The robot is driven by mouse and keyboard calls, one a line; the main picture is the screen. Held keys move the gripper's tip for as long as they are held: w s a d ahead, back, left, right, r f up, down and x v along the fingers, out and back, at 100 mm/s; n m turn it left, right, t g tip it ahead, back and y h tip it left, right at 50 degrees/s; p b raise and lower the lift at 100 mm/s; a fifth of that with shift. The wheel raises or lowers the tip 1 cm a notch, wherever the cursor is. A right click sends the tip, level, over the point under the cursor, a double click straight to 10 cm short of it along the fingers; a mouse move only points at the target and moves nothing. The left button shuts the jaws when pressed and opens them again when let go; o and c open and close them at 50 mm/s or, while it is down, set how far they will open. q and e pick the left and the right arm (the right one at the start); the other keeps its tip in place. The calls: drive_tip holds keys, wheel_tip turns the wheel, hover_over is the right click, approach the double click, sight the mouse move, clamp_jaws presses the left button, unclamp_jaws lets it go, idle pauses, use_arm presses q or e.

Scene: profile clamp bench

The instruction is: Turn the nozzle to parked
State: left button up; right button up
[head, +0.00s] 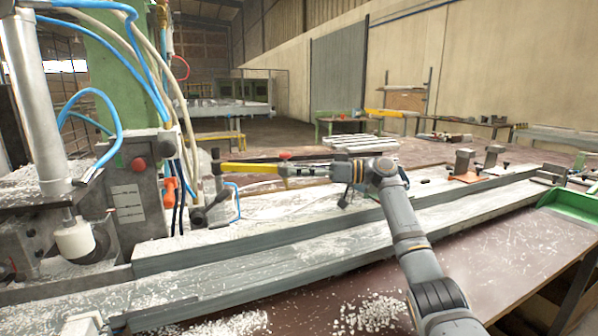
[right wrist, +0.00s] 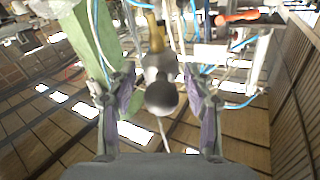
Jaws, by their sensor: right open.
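My right gripper (head: 292,171) reaches left over the bench from the arm in the head view. In the right wrist view (right wrist: 164,97) its two purple-padded fingers are spread. A dark round knob (right wrist: 161,98) on a grey and brass stem (right wrist: 156,38) shows between the fingers, with gaps on both sides; this seems to be the nozzle's end. In the head view a yellow bar (head: 252,168) lies just left of the fingertips, probably the same part. Its far end is by the machine's hoses. I cannot make out a parked mark. My left gripper is not in view.
The grey machine housing (head: 137,185) with a red button, an orange handle (head: 170,191) and blue hoses stands left. A black-knobbed lever (head: 198,217) sticks out below the yellow bar. A long grey profile (head: 290,238) runs along the bench. Chips cover the front.

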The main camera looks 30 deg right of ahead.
drive_tip(key=v, duration=1.2)
drive_tip(key=shift+c, duration=0.2)
